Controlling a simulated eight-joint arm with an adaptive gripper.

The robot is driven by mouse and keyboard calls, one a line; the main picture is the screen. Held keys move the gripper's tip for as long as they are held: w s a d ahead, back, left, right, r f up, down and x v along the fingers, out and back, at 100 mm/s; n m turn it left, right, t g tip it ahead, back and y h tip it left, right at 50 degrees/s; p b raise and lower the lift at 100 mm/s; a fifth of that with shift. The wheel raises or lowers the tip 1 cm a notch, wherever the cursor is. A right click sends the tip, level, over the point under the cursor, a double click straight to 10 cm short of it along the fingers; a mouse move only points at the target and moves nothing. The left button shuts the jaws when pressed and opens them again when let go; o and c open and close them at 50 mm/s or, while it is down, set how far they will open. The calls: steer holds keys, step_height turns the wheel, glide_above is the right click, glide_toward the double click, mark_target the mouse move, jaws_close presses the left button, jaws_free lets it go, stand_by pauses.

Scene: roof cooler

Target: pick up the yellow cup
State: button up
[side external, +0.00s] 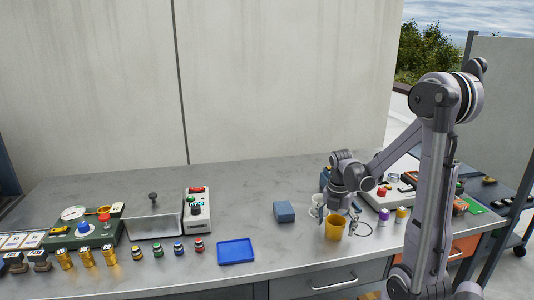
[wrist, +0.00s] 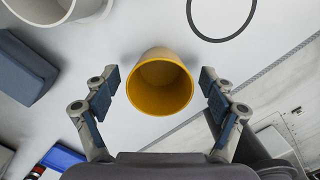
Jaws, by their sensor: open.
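The yellow cup (side external: 335,229) stands upright on the grey worktop in the side external view, near the front edge. In the wrist view the yellow cup (wrist: 160,82) shows its open mouth, and it looks empty. My gripper (wrist: 161,90) is open, with one blue-padded finger on each side of the cup and a gap on both sides. In the side external view my gripper (side external: 338,212) is right at the cup, and the cup's upper part is partly covered by it.
A white mug (side external: 316,206) stands just behind and left of the cup. A blue block (side external: 284,211) and a blue tray (side external: 236,251) lie farther left. A dark ring (side external: 361,229) lies to the right, with small purple-topped (side external: 384,215) and yellow-topped (side external: 401,214) jars beyond.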

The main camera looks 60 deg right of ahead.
steer(key=c, duration=1.1)
steer(key=shift+r, duration=0.1)
